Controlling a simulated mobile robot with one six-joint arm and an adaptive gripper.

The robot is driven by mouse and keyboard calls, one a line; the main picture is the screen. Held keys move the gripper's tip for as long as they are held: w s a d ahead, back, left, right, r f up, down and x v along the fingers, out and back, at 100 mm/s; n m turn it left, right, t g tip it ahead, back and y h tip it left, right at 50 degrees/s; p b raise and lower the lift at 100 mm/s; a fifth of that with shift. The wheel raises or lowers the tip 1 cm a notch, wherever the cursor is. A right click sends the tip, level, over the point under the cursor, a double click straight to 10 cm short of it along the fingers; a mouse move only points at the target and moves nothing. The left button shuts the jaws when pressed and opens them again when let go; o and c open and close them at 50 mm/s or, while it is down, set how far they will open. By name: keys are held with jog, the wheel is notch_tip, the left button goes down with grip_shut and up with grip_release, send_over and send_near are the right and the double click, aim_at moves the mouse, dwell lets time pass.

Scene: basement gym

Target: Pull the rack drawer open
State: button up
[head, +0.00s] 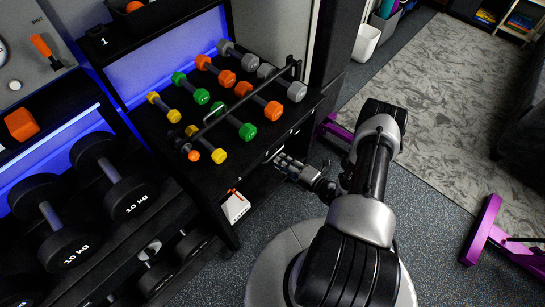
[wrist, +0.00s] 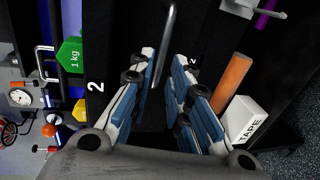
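The rack (head: 215,175) stands left of my arm in the head view, with its dark front facing me. In the wrist view, the drawer front (wrist: 128,30) is black, with white "2" labels near it. A grey metal bar handle (wrist: 170,35) runs between my fingers. My gripper (wrist: 167,65) is open, its blue and white fingers on either side of the handle with a gap showing. In the head view my gripper (head: 283,163) is at the rack's front, below the top shelf. Whether the drawer stands slightly out cannot be told.
A white tape box (wrist: 247,119) and an orange cylinder (wrist: 232,82) sit on a lower level. Large dumbbells (head: 113,178) stand left.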

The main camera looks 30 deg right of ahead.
aim_at(273, 155)
jog(key=b+x, duration=0.1)
jog(key=x, duration=0.5)
jog(key=shift+c, duration=0.2)
grip_shut()
dwell(0.4)
